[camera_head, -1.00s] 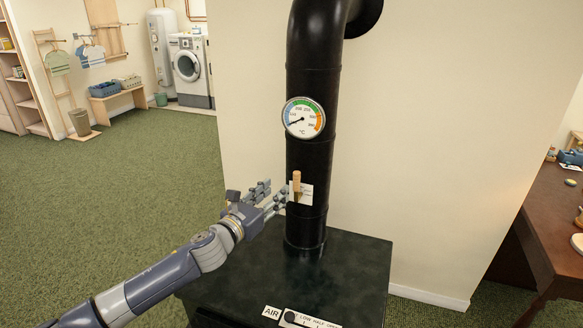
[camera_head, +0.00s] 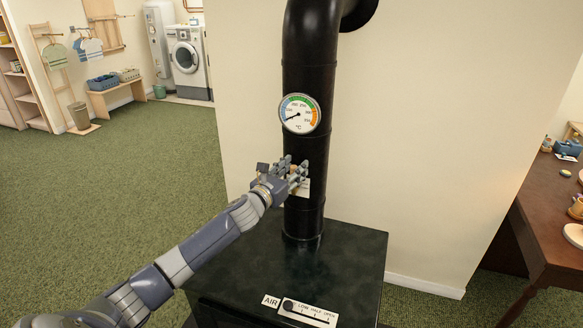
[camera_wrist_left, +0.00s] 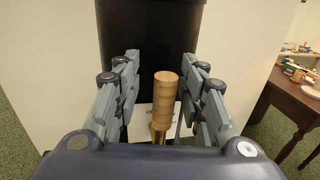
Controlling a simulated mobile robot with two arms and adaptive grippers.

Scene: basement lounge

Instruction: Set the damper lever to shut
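The damper lever (camera_wrist_left: 164,95) has a wooden grip on a brass stem and stands upright in front of a white label (camera_wrist_left: 144,112) on the black stove pipe (camera_head: 305,215). In the head view my gripper mostly hides the lever. My left gripper (camera_head: 294,176) is at the lever. In the left wrist view its fingers (camera_wrist_left: 160,85) are apart on both sides of the grip, with gaps showing between them and the wood. My right gripper is not in view.
A round temperature gauge (camera_head: 299,114) sits on the pipe above the lever. The dark stove top (camera_head: 262,262) lies below, with an AIR slider plate (camera_head: 309,312) at its front. A wooden table (camera_head: 545,215) stands at the right.

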